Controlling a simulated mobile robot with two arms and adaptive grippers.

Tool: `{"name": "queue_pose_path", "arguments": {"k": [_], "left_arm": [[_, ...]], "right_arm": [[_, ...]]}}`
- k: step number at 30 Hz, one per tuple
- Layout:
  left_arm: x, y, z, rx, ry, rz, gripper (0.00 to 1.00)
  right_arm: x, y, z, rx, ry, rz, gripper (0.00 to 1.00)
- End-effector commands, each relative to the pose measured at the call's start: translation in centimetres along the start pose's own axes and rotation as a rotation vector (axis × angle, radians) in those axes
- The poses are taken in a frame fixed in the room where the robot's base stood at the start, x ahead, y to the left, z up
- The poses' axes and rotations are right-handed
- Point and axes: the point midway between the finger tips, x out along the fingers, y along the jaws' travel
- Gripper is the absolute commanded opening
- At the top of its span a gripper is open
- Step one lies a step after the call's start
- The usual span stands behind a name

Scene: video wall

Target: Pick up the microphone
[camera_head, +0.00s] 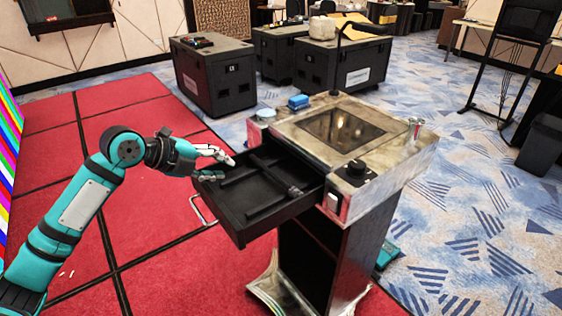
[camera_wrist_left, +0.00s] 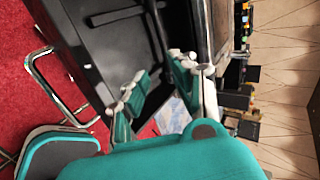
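The black drawer (camera_head: 240,225) of the lectern is pulled open. A dark, slim rod-like object (camera_head: 276,177), perhaps the microphone, lies in it; black on black makes it hard to tell. A thin black gooseneck (camera_head: 340,55) also rises from the lectern's back edge. My left gripper (camera_head: 218,166) is over the drawer's left rim, apart from the dark object. Its fingers are spread and empty. In the left wrist view my left gripper (camera_wrist_left: 158,80) is open in front of the dark drawer interior (camera_wrist_left: 115,50). My right gripper is not in view.
A metal handle (camera_head: 203,211) shows at the drawer's front. Black cases (camera_head: 215,80) stand behind.

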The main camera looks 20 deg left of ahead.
Motion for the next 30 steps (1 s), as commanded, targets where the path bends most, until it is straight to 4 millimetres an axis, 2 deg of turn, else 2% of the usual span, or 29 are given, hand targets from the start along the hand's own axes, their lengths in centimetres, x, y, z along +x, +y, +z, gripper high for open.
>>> {"name": "queue_pose_path", "arguments": {"k": [5,12,15,21,26,30], "left_arm": [[1.1,-0.2,-0.1,-0.002,0.003,-0.002,0.26],[6.2,-0.3,-0.1,-0.005,0.004,-0.002,0.26],[8.4,-0.3,-0.1,-0.005,0.004,-0.002,0.26],[11.5,-0.2,-0.1,-0.002,0.001,-0.002,0.26],[12.4,-0.1,-0.1,0.000,0.001,-0.001,0.26],[14.0,-0.3,-0.4,-0.004,0.003,-0.001,0.26]], "right_arm": [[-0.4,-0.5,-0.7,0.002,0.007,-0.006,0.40],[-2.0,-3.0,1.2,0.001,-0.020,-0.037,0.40],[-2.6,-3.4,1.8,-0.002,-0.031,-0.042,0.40],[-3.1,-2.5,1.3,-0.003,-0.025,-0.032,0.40],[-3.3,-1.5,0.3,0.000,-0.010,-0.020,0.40],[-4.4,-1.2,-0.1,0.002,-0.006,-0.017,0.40]]}}
